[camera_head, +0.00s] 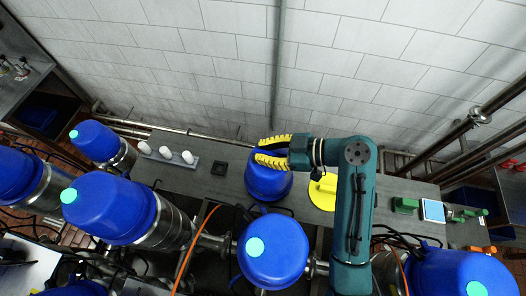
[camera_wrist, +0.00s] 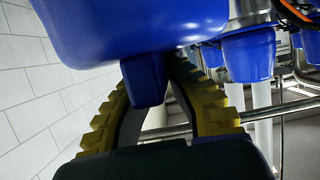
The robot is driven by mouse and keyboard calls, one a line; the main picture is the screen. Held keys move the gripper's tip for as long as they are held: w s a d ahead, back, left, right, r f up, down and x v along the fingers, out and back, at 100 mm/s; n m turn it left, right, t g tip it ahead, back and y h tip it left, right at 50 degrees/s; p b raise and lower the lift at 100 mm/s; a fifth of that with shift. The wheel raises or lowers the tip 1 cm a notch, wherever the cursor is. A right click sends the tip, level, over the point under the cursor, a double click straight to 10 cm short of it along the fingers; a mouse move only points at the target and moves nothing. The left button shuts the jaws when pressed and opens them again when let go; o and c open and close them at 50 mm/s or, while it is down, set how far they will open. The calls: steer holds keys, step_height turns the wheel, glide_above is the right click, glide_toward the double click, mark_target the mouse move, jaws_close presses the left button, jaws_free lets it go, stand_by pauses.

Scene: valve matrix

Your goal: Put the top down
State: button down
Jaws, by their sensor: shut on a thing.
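The blue top (camera_head: 268,182) is a rounded blue cap over the grey bench (camera_head: 215,187), left of the yellow disc. My gripper (camera_head: 259,151) has yellow ridged fingers and reaches it from the right, at its far upper side. In the wrist view, the blue top (camera_wrist: 120,28) fills the upper left. Its blue knob (camera_wrist: 145,80) sits between the two fingers of my gripper (camera_wrist: 151,77), which is shut on it. I cannot tell whether the top touches the bench or hangs just above it.
A yellow disc (camera_head: 322,195) lies right of the top. White knobs (camera_head: 165,152) on a rack and a small black square (camera_head: 218,168) are to the left. Several blue-capped valves (camera_head: 273,250) stand in front. Green blocks (camera_head: 405,205) lie right. A grey wall (camera_head: 200,60) rises behind.

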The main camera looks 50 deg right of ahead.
steer(key=shift+r, duration=0.1)
steer(key=c, duration=1.2)
jaws_free()
steer(key=shift+s+d+r, duration=0.15)
steer(key=shift+s+d, duration=0.05)
steer(key=shift+s, duration=0.05)
steer(key=p+v, duration=0.2)
steer(key=v, duration=0.9)
steer(key=shift+s, duration=0.2)
